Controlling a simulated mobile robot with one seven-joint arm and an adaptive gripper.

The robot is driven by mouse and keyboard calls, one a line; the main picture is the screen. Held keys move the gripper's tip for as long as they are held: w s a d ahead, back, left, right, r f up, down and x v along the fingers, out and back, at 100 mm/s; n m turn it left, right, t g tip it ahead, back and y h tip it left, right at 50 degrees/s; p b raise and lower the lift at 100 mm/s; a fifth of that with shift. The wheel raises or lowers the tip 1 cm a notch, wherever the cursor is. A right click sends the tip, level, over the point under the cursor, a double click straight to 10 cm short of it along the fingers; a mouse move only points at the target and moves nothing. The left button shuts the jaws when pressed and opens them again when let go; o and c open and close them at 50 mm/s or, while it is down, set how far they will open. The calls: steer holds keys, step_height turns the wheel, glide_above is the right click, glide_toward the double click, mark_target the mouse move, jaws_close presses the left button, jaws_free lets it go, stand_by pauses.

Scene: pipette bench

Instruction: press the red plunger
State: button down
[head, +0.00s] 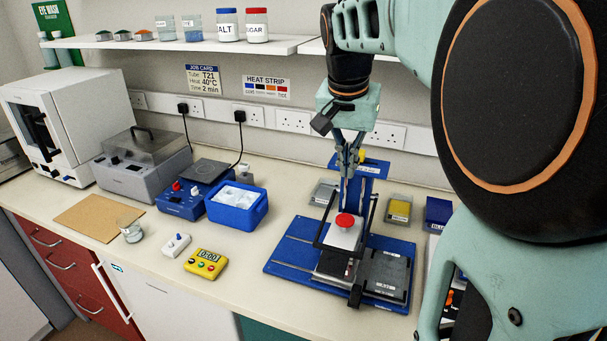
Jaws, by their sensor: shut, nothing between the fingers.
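The red plunger (345,221) is a round red cap on top of a pale block in the blue pipette stand (287,265). It stands up clear of the block. My gripper (346,203) points down just above the plunger, with its fingers together and empty. The fingertips are close to the cap; I cannot tell whether they touch it. A dark frame stands around the block, and part of the stand's blue upright is hidden behind my gripper.
A blue tub (237,207), a yellow timer (205,263), a white switch box (176,245) and a glass beaker (131,231) stand to the left. Small boxes (398,209) stand behind on the right. A shelf (180,44) with jars runs above. My arm covers the right side.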

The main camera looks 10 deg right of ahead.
mark_target(346, 218)
steer(key=x, duration=0.8)
steer(key=p+x, duration=0.1)
steer(key=x, duration=0.3)
steer(key=shift+s+a+f, duration=0.2)
steer(key=shift+f, duration=0.75)
